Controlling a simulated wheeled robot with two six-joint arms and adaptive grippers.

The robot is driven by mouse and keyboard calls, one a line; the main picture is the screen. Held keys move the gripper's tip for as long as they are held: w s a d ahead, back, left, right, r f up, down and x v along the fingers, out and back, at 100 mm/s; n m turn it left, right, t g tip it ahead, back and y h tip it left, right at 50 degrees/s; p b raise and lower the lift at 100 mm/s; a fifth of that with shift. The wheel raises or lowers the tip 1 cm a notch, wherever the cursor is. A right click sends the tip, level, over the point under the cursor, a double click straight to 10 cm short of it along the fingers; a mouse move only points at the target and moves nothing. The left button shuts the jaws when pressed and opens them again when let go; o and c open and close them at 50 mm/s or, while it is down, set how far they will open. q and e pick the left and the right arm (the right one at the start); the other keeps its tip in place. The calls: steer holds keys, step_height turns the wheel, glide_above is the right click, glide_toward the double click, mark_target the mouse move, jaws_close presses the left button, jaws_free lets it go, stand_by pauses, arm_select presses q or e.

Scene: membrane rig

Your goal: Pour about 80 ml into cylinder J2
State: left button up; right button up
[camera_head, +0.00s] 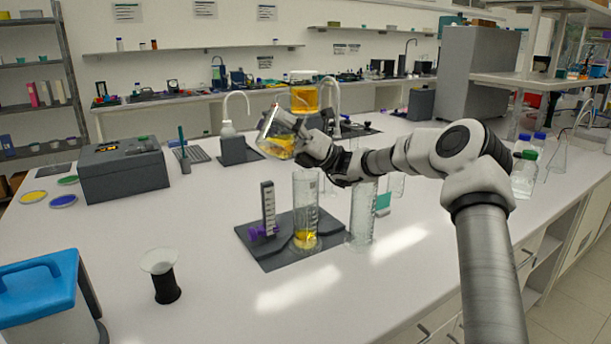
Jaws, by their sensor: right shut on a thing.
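I cannot read a label on either, so I cannot tell which is J2. No stream of liquid is visible. My left gripper is not in view.
A jar of amber liquid (304,98) shows behind the gripper. A grey box (123,172), a white funnel on a black stand (165,285) and a blue-lidded box (45,300) are left.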

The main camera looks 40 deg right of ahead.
mark_target(260, 135)
stand_by(0.5)
steer(key=shift+s+a+f+n+g, duration=0.1)
steer(key=shift+a+f+n+g, duration=0.1)
steer(key=shift+f+n+g, duration=0.5)
steer(key=n+g, duration=0.1)
steer(key=a+f+n+g+h, duration=0.1)
steer(key=shift+s+a+f+n, duration=0.1)
steer(key=shift+s+a+n, duration=0.1)
steer(key=shift+n, duration=0.2)
step_height(260, 135, down, 10)
steer(key=a+n+g+h+b, duration=0.2)
steer(key=a+n+g+h, duration=0.1)
steer(key=n, duration=0.1)
steer(key=shift+s+h, duration=0.3)
steer(key=shift+s, duration=0.1)
stand_by(0.9)
